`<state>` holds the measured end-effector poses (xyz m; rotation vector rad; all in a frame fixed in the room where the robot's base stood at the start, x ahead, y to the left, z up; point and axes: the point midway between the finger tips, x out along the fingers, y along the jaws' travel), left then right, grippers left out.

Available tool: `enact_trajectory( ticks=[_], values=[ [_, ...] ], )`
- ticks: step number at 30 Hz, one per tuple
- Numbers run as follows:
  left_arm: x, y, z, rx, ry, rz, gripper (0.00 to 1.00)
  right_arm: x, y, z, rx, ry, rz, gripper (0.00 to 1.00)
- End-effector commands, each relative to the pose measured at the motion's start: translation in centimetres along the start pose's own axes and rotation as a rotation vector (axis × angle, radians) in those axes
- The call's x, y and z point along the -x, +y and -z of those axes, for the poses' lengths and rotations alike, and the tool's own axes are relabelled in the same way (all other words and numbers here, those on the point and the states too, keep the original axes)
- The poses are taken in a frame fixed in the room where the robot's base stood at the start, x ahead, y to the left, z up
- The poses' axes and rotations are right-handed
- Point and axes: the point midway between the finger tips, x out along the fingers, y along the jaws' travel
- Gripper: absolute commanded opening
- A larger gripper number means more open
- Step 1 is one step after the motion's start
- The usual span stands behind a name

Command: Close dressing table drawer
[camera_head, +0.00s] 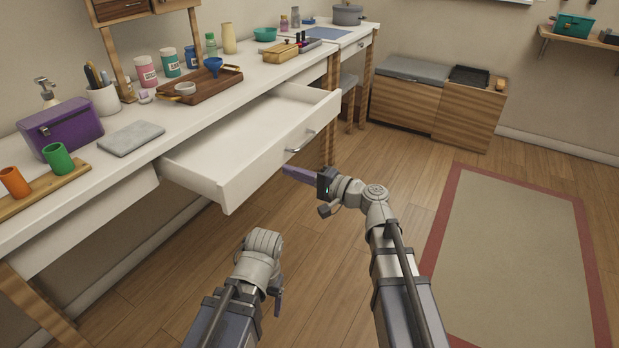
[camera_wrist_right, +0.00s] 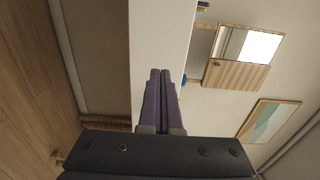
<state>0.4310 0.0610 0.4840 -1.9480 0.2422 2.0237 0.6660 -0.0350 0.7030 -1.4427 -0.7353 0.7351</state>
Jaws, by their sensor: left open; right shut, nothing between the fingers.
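The dressing table (camera_head: 330,60) has a white drawer (camera_head: 265,155) pulled out and empty inside as far as I see. A metal handle (camera_head: 300,142) sits on its front. My right gripper (camera_head: 284,169) is shut and empty, its purple fingers pointing at the drawer front just below the handle; I cannot tell whether they touch. In the right wrist view its fingertips (camera_wrist_right: 160,72) are together before the white drawer front (camera_wrist_right: 160,35). My left gripper (camera_head: 277,298) is low in front of the table, apart from the drawer, mostly hidden by its own wrist, and open.
The tabletop holds a purple box (camera_head: 65,130), a grey book (camera_head: 131,138), a wooden tray (camera_head: 200,88) and several bottles and cups. A bench with wooden cabinets (camera_head: 425,105) stands at the back. The wooden floor and a red-bordered rug (camera_head: 510,260) are clear.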

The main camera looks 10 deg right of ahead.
Motion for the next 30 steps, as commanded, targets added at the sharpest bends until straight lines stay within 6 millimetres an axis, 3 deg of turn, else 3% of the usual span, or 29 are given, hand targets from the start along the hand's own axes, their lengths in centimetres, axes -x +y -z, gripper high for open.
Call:
enact_trajectory(
  ticks=[3, 9, 25, 30],
  values=[
    [0.0, 0.0, 0.0, 0.000, 0.000, 0.000, 0.76, -2.1, 0.0, 0.1, 0.000, -0.002, 0.000, 0.00],
    [0.0, 0.0, 0.0, 0.000, 0.000, 0.000, 0.76, -4.0, 0.0, 0.0, 0.000, -0.001, 0.000, 0.00],
    [0.0, 0.0, 0.0, 0.000, 0.000, 0.000, 0.76, -4.6, 0.0, 0.0, 0.000, 0.000, 0.000, 0.00],
    [0.0, 0.0, 0.0, 0.000, 0.000, 0.000, 0.76, -6.5, 0.0, 0.1, 0.000, -0.002, 0.000, 0.00]
  ],
)
